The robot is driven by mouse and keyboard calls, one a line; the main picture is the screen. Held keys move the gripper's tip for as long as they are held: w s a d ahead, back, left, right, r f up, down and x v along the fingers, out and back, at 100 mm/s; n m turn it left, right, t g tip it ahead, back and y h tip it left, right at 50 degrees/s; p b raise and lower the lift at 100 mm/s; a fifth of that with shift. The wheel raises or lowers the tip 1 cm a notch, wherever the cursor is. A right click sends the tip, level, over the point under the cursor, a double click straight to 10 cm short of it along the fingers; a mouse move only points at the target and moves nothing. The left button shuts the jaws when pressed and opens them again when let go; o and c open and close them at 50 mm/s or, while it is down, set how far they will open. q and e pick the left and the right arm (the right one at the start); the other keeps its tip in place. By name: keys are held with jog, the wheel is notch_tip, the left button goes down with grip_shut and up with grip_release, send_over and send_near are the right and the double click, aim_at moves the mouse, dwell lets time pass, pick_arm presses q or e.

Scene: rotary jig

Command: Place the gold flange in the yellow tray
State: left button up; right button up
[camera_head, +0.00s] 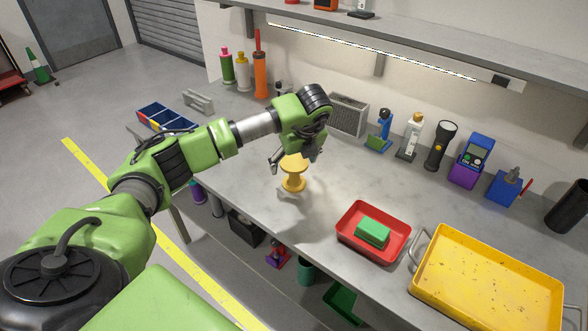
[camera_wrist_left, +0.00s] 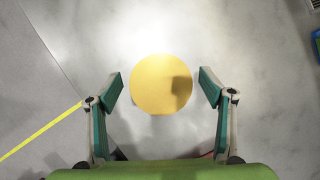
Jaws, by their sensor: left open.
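The gold flange (camera_head: 293,176) stands upright on the grey workbench, a spool shape with a round top. In the left wrist view its round gold top (camera_wrist_left: 161,84) lies between the two fingers, with a gap on each side. My left gripper (camera_head: 293,163) is open and pointing down over the flange; in the left wrist view the gripper (camera_wrist_left: 161,88) has its green-padded fingers spread wide. The yellow tray (camera_head: 440,296) sits at the right front of the bench, with metal handles and a worn, empty-looking floor. My right gripper is out of view.
A red tray (camera_head: 369,250) holding a green block (camera_head: 373,233) stands between the flange and the yellow tray. A flashlight (camera_head: 440,146), bottles and devices line the back wall under a shelf (camera_head: 420,37). A blue bin (camera_head: 165,117) sits at the left end.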

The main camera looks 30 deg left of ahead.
pick_arm(q)
jog(key=shift+f, duration=0.2)
jog(key=c, duration=1.3)
jog(key=shift+c, duration=0.6)
jog(key=shift+w+r, duration=0.1)
jog(key=shift+r, duration=0.1)
